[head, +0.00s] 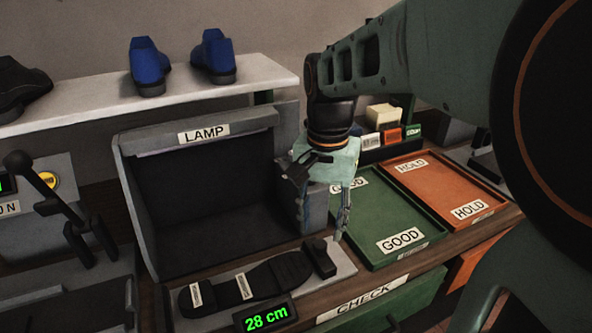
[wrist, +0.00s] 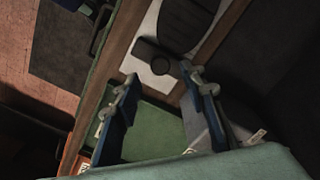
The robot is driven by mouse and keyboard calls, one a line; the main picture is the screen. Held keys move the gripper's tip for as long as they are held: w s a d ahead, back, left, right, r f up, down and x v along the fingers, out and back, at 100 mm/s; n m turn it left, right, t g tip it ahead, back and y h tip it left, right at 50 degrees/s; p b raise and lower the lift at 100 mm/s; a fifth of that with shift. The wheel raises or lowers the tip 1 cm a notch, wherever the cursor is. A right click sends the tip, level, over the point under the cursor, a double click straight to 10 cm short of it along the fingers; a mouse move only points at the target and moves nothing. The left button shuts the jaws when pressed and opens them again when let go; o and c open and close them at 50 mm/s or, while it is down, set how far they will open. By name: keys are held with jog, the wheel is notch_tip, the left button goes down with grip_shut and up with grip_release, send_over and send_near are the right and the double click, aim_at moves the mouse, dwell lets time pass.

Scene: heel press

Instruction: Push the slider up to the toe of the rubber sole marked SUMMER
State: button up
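A dark rubber sole (head: 265,279) lies flat on a pale measuring plate (head: 345,268). It carries small white tags whose print I cannot read. The black slider (head: 321,260), with a raised knob, sits at the sole's right end; I cannot tell whether they touch. A display (head: 266,317) in front reads 28 cm. My gripper (head: 323,232) points down just above and behind the slider, fingers spread and empty. In the wrist view the slider (wrist: 155,62) shows just beyond the gap between the fingertips (wrist: 159,75), next to the sole's end (wrist: 186,22).
The LAMP box (head: 205,205) stands behind the plate. A green GOOD tray (head: 380,215) and an orange HOLD tray (head: 445,188) lie to the right. A lever press (head: 65,205) is at left. Blue shoes (head: 148,68) stand on the shelf above.

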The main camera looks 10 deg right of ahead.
aim_at(320, 243)
jog(key=shift+r, duration=1.55)
